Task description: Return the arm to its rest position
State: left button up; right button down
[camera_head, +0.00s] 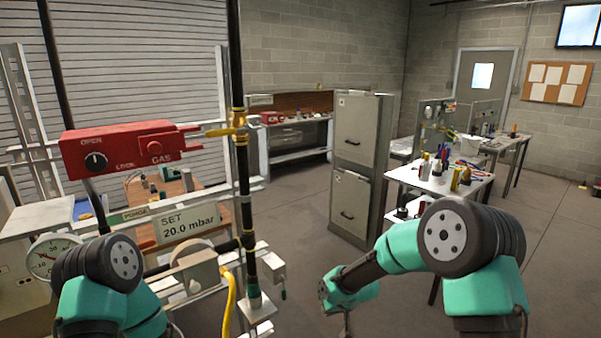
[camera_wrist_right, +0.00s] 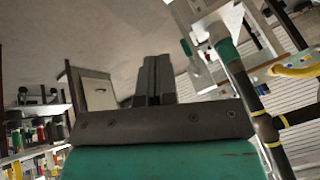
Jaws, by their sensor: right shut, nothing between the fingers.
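My right arm (camera_head: 455,240) comes in from the lower right of the head view, with black joints and green links. Its wrist (camera_head: 345,290) reaches toward the bottom middle, right of the pipe stand and apart from it. My right gripper (camera_wrist_right: 153,80) shows in the right wrist view with its two dark fingers together and nothing between them. My left arm (camera_head: 110,280) is folded at the lower left of the head view. The left gripper is out of sight.
A red gas panel (camera_head: 130,145), a black vertical pipe (camera_head: 241,170) with a yellow fitting, and a set-pressure sign (camera_head: 187,224) stand at left. A yellow hose (camera_head: 229,300) hangs below. A grey filing cabinet (camera_head: 352,170) and a tool table (camera_head: 440,178) stand behind; floor lies between.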

jog(key=s+d+f+m+g, duration=0.1)
jog(key=s+d+f, duration=0.3)
jog(key=s, duration=0.6)
jog(key=s+d+f+m+g, duration=0.1)
jog(key=s+d+f+m, duration=0.1)
jog(key=s+d+f, duration=0.3)
jog(key=s+d+f+m+g, duration=0.1)
jog(key=s+d+f+m, duration=0.1)
jog(key=s+d+f, duration=0.3)
jog(key=s+f, duration=0.4)
jog(key=s, duration=0.5)
jog(key=shift+s+f+h, duration=0.2)
jog(key=shift+s+h, duration=0.1)
